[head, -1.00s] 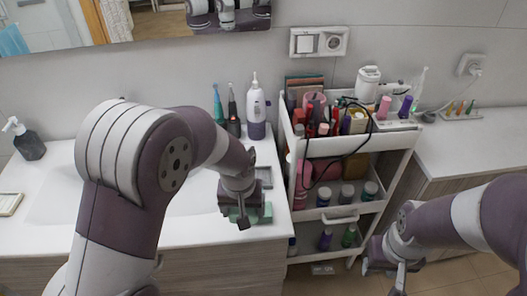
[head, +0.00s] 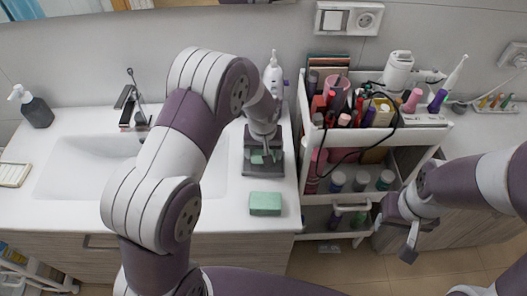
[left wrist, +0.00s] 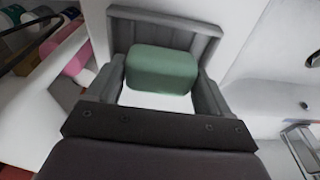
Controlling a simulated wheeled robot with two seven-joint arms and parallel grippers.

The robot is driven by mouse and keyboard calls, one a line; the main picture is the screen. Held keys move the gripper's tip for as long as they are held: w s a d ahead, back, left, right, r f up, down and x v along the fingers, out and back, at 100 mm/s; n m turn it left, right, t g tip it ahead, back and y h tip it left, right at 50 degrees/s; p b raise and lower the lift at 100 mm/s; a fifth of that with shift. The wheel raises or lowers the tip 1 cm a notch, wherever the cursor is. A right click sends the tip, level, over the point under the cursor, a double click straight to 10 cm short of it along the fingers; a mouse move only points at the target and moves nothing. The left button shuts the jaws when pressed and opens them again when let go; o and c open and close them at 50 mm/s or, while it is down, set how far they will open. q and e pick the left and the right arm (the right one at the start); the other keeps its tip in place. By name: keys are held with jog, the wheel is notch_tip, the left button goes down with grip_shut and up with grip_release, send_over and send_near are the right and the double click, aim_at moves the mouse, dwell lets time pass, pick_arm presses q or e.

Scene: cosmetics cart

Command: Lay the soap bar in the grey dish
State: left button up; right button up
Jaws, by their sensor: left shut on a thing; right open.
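The soap bar is a green block with rounded edges. In the left wrist view the soap bar (left wrist: 162,68) sits between the two grey fingers. My left gripper (head: 264,153) is shut on it over the grey dish (head: 263,171), at the right end of the sink counter. The ribbed dish (left wrist: 207,42) shows behind the bar in the left wrist view. I cannot tell whether the bar touches the dish floor. The gripper hides most of the bar in the head view. My right gripper (head: 408,246) is open and empty, low at the right, in front of the cabinet.
A second green block (head: 265,203) lies on the counter in front of the dish. A white cart (head: 304,106) full of cosmetics stands just right of the counter. The sink basin (head: 85,168) is to the left.

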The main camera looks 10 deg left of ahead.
pick_arm(q)
jog(key=shift+s+d+f, duration=0.1)
jog(key=shift+s+f, duration=0.05)
jog(key=shift+f, duration=0.75)
jog(key=shift+f, duration=0.1)
jog(key=o, duration=0.8)
